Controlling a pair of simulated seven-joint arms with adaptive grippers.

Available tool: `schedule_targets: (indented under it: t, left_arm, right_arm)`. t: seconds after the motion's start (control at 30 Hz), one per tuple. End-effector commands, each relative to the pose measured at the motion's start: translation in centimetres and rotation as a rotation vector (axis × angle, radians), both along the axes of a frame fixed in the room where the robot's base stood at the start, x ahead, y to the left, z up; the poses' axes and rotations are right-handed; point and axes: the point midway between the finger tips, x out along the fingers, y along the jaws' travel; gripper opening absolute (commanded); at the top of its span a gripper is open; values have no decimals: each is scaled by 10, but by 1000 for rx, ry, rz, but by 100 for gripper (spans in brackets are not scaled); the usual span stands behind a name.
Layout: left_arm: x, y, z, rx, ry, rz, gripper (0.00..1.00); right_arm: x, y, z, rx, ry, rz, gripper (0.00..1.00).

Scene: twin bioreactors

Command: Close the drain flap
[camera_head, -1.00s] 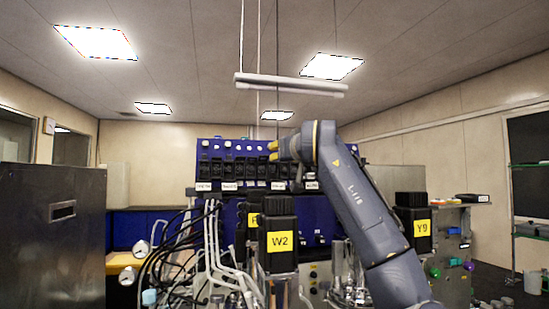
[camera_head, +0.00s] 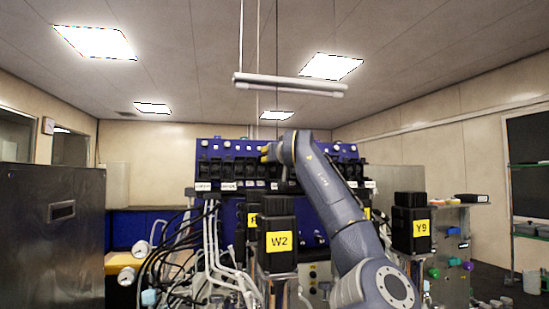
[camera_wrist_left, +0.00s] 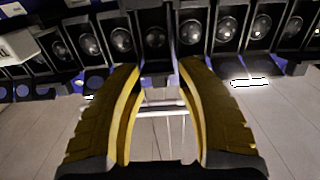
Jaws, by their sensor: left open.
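A row of black modules (camera_head: 220,170) with round faces lines the blue panel at the back. Which part is the drain flap I cannot tell for sure. In the left wrist view several of these modules (camera_wrist_left: 190,30) run across the top. My left gripper (camera_wrist_left: 160,85) has its yellow fingers apart, in front of the middle module. A small dark blue-grey piece (camera_wrist_left: 158,78) shows between the fingertips; contact cannot be judged. In the head view the gripper (camera_head: 266,153) is small at the panel, its arm rising from the lower right. My right gripper is out of view.
Black-topped units labelled W2 (camera_head: 279,224) and Y9 (camera_head: 410,226) stand in front of the panel. Cables and white tubes (camera_head: 215,240) crowd the lower left. A steel cabinet (camera_head: 52,245) stands at the left. A tube lamp (camera_head: 290,84) hangs above.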

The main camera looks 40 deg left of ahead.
Motion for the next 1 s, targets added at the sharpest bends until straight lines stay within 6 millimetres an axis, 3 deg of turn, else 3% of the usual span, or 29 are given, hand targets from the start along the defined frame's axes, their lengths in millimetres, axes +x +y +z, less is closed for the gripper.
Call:
schedule_targets:
  t: [0.27, 0.6, 1.0]
  left_arm:
    - [0, 0, 0, 0, 0, 0, 37]
    - [0, 0, 0, 0, 0, 0, 0]
    - [0, 0, -4, 76, -61, 2, 0]
  right_arm:
    - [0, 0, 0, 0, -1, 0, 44]
    - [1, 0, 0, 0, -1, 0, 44]
    - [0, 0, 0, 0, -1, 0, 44]
